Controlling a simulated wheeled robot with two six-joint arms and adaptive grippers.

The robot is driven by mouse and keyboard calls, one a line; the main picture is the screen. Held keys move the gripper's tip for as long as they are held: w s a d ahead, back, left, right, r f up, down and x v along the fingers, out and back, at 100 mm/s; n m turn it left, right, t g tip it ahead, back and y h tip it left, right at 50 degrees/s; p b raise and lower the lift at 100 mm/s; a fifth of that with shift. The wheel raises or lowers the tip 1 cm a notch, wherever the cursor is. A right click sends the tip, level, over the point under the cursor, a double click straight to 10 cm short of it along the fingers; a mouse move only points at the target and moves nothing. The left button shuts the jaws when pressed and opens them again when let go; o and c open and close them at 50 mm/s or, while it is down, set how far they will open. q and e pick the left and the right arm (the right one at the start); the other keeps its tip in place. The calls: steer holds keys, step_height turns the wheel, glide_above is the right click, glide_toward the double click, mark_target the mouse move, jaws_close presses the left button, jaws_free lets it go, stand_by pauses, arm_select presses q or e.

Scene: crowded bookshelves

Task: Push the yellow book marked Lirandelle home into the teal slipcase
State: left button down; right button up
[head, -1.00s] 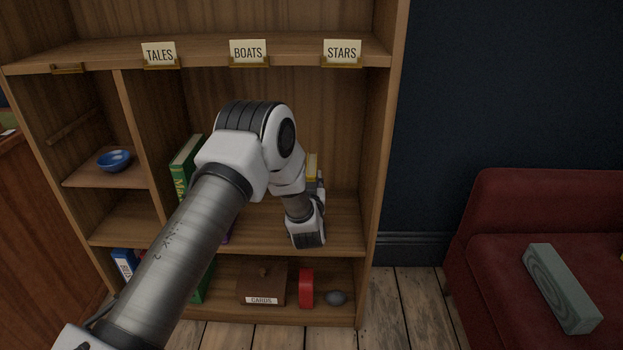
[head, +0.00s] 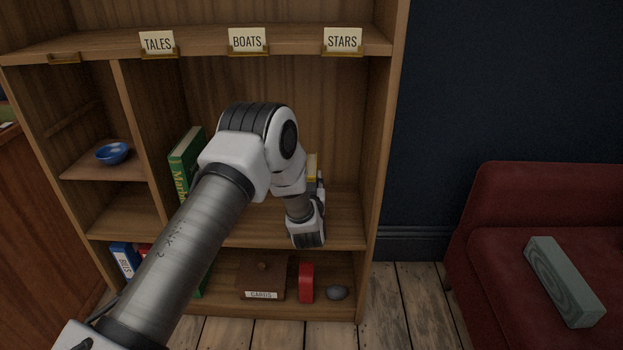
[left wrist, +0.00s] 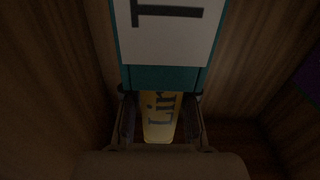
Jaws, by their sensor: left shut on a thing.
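The yellow book (left wrist: 160,125), with "Lir" readable on its spine, lies between the fingers of my left gripper (left wrist: 160,108) in the left wrist view. My left gripper is shut on it. The teal slipcase (left wrist: 160,78), with a large white label, is directly above the book in that view, and the book meets its lower edge. How deep the book sits in it is hidden. In the head view my left gripper (head: 320,190) is inside the middle bay, mostly behind my wrist, and a yellow strip (head: 312,167) shows beside it. My right gripper is out of view.
The bay's right wall (head: 380,150) is close to my left gripper. A green book (head: 185,160) stands at the bay's left. Below are a brown box (head: 262,278), a red object (head: 306,283) and a grey stone (head: 336,292). A blue bowl (head: 113,153) sits left.

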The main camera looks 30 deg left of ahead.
arm_select(q)
steer(key=shift+f+b, duration=0.65)
steer(key=shift+f, duration=0.35)
steer(key=c, duration=0.8)
jaws_free()
steer(key=shift+c, duration=0.2)
steer(key=v, duration=1.2)
steer(key=shift+f, duration=0.1)
